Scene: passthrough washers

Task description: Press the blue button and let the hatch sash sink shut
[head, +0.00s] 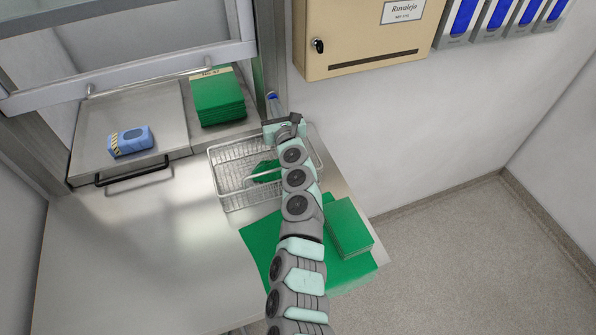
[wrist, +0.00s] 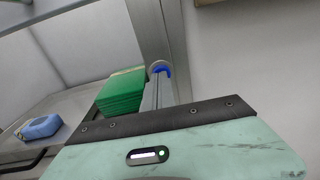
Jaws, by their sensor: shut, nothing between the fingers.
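The blue button (wrist: 162,69) sits in a round pale housing on the grey post at the hatch's right side. In the head view a small piece of its blue (head: 271,95) shows just past my fingertips. My gripper (head: 275,104) is shut and empty, pointed at the button. In the wrist view its fingers (wrist: 158,88) overlap the button's lower part; I cannot tell whether they touch it. The hatch sash (head: 130,77) is raised, its pale bottom rail well above the sill, with an open gap below it.
In the opening are a steel tray (head: 90,160) with a black handle, a blue object (head: 130,141) and stacked green cloths (head: 217,98). A wire basket (head: 225,190) and more green cloths (head: 348,228) lie near my arm. A beige cabinet (head: 365,35) hangs right of the post.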

